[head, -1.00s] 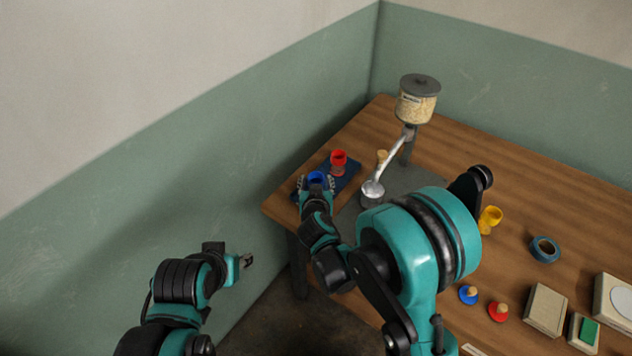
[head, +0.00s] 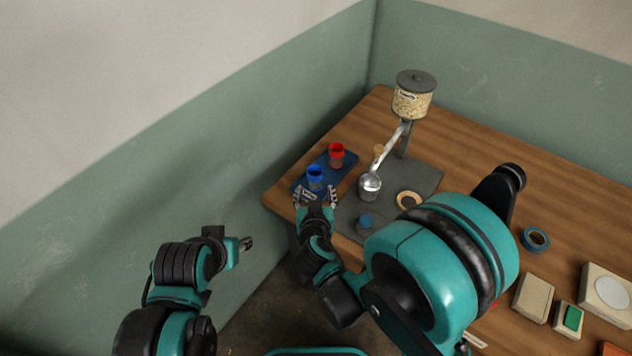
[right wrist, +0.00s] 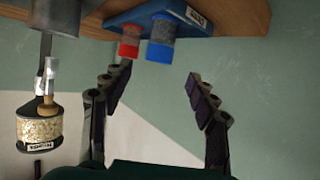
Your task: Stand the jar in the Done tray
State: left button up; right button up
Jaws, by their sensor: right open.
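The blue jar (head: 315,177) stands upright on the dark blue tray (head: 344,173), beside a red jar (head: 336,154). In the right wrist view the same blue jar (right wrist: 161,42) and red jar (right wrist: 131,40) appear on the tray (right wrist: 185,12), which carries a small label I cannot read clearly. My right gripper (head: 317,198) is open and empty, just in front of the blue jar. In the right wrist view my right gripper (right wrist: 160,92) has its fingers spread, apart from both jars. My left gripper (head: 247,243) hangs left of the table; its jaw state is unclear.
A grain hopper (head: 413,98) with a sloping chute stands above a metal cup (head: 369,187) on the grey mat (head: 425,180). A wooden ring (head: 409,200) and a blue-topped piece (head: 365,224) lie nearby. A tape roll (head: 535,239) and boxes (head: 533,297) are to the right.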

jog(key=s+d+r+g, duration=0.1)
jog(key=d, duration=0.3)
jog(key=s+d+r+g+h, duration=0.1)
jog(key=s+d, duration=0.1)
jog(key=d, duration=0.2)
jog(key=s+d+r+g, duration=0.1)
jog(key=s+d+r, duration=0.1)
jog(key=d, duration=0.2)
jog(key=shift+s+d+m+g+h, duration=0.15)
jog(key=shift+d+m+g+h, duration=0.15)
jog(key=s+d+r+g, duration=0.1)
jog(key=s+d, duration=0.1)
jog(key=s, duration=0.4)
jog(key=s+d+r+g+y, duration=0.1)
jog(key=s+d+g, duration=0.1)
jog(key=s, duration=0.4)
jog(key=shift+s+d+y, duration=0.3)
jog(key=shift+s+d, duration=0.05)
jog(key=shift+d, duration=0.2)
jog(key=shift+r, duration=0.1)
